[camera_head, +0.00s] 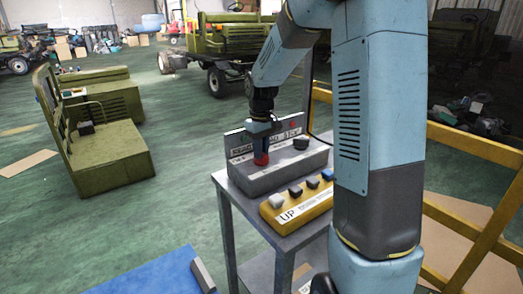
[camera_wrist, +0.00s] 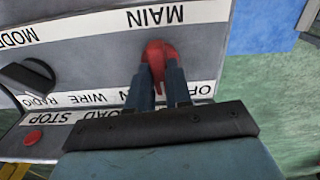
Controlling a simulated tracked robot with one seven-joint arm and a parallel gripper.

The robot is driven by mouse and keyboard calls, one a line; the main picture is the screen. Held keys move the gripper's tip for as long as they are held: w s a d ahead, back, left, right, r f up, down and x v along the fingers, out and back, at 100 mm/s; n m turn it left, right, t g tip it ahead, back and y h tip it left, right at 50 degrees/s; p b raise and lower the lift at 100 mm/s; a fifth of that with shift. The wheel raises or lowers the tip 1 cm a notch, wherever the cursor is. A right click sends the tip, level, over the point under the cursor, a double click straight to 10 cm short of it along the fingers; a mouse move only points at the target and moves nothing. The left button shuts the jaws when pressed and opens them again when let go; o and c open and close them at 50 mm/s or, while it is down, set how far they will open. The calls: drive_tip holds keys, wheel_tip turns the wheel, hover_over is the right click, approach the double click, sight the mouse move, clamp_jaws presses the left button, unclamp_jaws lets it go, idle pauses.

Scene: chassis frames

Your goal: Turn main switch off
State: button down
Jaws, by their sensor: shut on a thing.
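The main switch is a red rotary knob (camera_wrist: 158,58) under the upside-down MAIN label in the wrist view. It is on a grey control box (camera_head: 280,176), which stands on a metal table in the head view. My gripper (camera_wrist: 160,72) is shut on the red knob, with one finger on each side of it. In the head view my gripper (camera_head: 261,150) reaches down to the box's left end, where red shows below it. The fingers and gripper body hide part of the lettering beside the knob.
A yellow box with several levers (camera_head: 297,205) stands in front on the table (camera_head: 228,190). Yellow railing (camera_head: 470,147) runs at right.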

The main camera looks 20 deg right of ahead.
drive_tip(key=n, duration=0.4)
drive_tip(key=shift+n, duration=1.9)
drive_tip(key=c, duration=1)
unclamp_jaws()
drive_tip(key=shift+c, duration=0.2)
drive_tip(key=shift+r, duration=0.1)
wheel_tip(320, 180, up, 14)
drive_tip(key=shift+f, duration=0.25)
